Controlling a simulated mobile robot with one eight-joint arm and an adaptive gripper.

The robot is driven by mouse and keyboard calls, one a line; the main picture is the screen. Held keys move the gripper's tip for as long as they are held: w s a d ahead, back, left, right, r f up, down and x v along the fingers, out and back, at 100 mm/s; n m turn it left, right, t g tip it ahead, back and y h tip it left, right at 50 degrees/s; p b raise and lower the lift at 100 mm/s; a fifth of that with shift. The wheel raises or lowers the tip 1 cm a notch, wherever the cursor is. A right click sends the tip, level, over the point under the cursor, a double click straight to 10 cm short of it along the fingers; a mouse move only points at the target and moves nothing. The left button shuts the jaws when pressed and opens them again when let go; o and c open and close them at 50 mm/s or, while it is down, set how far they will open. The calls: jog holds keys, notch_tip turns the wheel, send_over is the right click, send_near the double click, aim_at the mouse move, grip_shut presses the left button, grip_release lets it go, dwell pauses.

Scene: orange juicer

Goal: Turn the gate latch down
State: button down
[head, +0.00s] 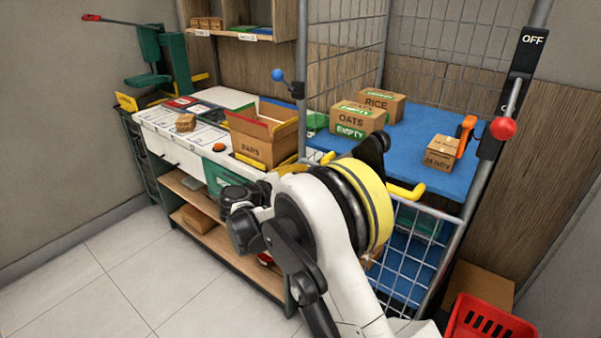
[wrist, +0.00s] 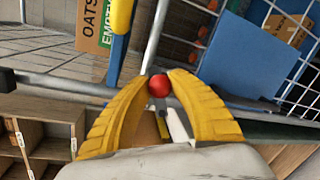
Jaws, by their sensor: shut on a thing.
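In the wrist view, the two yellow fingers of my gripper (wrist: 166,78) are closed in on a red ball knob (wrist: 159,86), which sits between their tips. A pale bar shows below the knob between the fingers; I take this to be the gate latch, mostly hidden by the fingers. The wire gate (head: 424,256) stands in front of the blue-shelved cage, partly behind my arm.
A red-knobbed lever (head: 503,127) is on the right post beside an OFF label, and a blue-knobbed lever (head: 278,75) is on the left post. Boxes marked OATS (head: 352,121) and RICE (head: 379,101) stand on the blue shelf (head: 440,188). A red basket (head: 485,318) is at lower right.

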jog(key=shift+s+d+f+m+t+y+b, duration=0.15)
jog(key=shift+f+m+y+b, duration=0.2)
jog(key=shift+f+m, duration=0.6)
jog(key=shift+s+d+f+m+t+y+b, duration=0.25)
jog(key=shift+f+m, duration=0.35)
jog(key=shift+m, duration=0.65)
jog(key=shift+w+a, duration=0.15)
jog(key=c, duration=1.1)
grip_release()
jog(key=v, duration=1.2)
jog(key=shift+r, duration=0.1)
